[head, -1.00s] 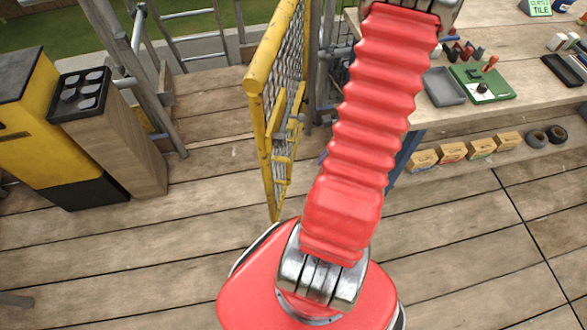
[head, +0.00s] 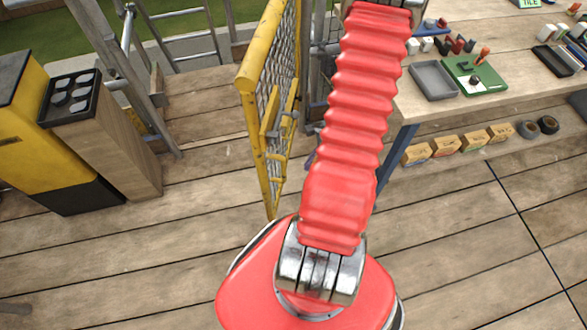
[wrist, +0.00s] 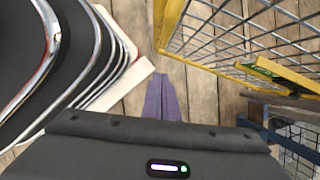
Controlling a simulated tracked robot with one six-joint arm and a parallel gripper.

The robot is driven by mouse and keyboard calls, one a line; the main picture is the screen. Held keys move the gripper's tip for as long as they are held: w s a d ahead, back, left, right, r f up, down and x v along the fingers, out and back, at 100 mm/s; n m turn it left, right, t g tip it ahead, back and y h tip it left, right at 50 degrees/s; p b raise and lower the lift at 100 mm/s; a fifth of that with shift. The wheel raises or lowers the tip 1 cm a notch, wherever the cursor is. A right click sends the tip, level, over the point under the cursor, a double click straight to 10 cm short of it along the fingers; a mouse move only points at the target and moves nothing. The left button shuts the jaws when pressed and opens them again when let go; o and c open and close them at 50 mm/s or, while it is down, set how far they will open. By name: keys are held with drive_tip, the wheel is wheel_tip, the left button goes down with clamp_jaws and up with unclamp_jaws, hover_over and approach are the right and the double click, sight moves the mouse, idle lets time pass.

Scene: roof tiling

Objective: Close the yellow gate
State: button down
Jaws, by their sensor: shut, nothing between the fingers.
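The yellow gate (head: 247,110) is a tubular yellow frame with wire mesh, seen nearly edge-on left of my red arm in the head view. It stands swung out over the deck, with a latch on its inner bar. In the wrist view its yellow frame (wrist: 172,25) and mesh fill the upper right. My gripper (wrist: 165,78) shows purple fingers closed together and empty, pointing at the deck boards beside the gate frame. A gap of deck shows between the fingers and the frame. In the head view my arm hides most of the gripper.
A workbench (head: 440,105) with trays and tools stands right, boxes (head: 445,145) and tape rolls (head: 538,127) beneath it. A yellow and black cabinet (head: 30,140) and a wooden unit (head: 115,140) stand left. Scaffold poles (head: 115,60) rise behind. The front deck is open.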

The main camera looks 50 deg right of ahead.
drive_tip(key=w+a+f, duration=0.3)
drive_tip(key=w+f, duration=0.1)
drive_tip(key=shift+a, duration=0.35)
drive_tip(key=shift+w, duration=0.15)
idle(0.4)
